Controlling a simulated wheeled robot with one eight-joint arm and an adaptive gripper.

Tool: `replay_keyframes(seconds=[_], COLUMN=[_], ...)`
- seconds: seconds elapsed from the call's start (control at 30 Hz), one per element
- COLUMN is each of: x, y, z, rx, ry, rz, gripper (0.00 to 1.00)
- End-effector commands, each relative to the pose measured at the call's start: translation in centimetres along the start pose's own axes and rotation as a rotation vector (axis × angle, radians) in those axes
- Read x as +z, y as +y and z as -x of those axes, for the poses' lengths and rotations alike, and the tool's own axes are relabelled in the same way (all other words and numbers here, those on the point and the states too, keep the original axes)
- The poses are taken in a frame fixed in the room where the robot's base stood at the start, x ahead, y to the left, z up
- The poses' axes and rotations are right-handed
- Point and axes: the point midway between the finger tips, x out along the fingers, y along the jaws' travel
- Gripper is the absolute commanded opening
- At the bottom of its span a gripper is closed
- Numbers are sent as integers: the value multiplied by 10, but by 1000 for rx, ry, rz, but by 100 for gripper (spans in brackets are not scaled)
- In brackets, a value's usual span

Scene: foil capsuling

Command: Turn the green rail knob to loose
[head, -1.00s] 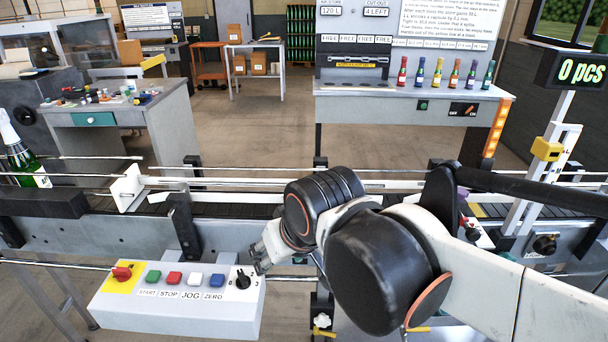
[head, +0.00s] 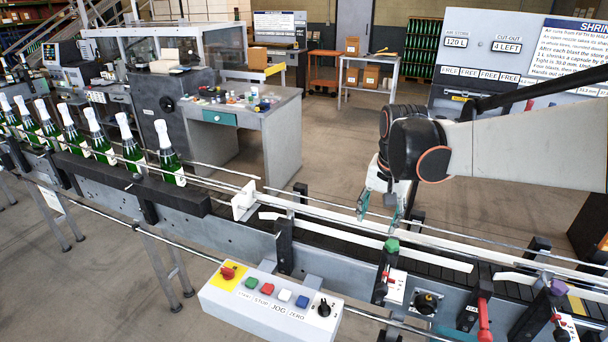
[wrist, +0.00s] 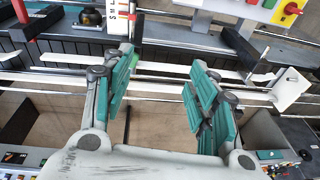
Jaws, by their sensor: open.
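The green rail knob (head: 391,245) sits on top of a rail bracket at the near side of the conveyor, with a white scale plate (head: 395,284) below it. I cannot read its setting. My gripper (head: 379,212) points down over the conveyor, above and slightly left of the green knob in the head view. It is open and empty, apart from the knob. In the wrist view the two teal fingers (wrist: 162,68) are spread wide. A bit of green shows beside the left finger there, mostly hidden by it.
A purple knob (head: 557,288) and a red handle (head: 485,322) stand along the conveyor to the right. A button box (head: 270,303) is in front, left of the bracket. Guide rails (head: 340,232) run under my gripper. Capped green bottles (head: 168,160) line the conveyor at the left.

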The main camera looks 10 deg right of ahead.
Motion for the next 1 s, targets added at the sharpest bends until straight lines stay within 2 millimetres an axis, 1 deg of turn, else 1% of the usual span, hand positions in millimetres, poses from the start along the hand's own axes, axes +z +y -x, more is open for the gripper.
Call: replay_keyframes(seconds=[0.03, 0.1, 0.2, 0.33, 0.47, 0.57, 0.63, 0.77, 1.0], x=[-18, -34, -52, -66, -71, -70, -68, -65, -57], y=[4, 10, 20, 29, 34, 35, 35, 37, 41], z=[7, 6, 2, -2, -7, -15, -23, -46, -92], rx=[18, 42, 71, 97, 108, 110, 109, 109, 109], ry=[-24, -58, -100, -137, -151, -153, -153, -152, -152], rz=[-44, -101, -169, -227, -252, -255, -254, -253, -252], gripper=[53, 53, 53, 53, 53, 53, 53, 53, 53])
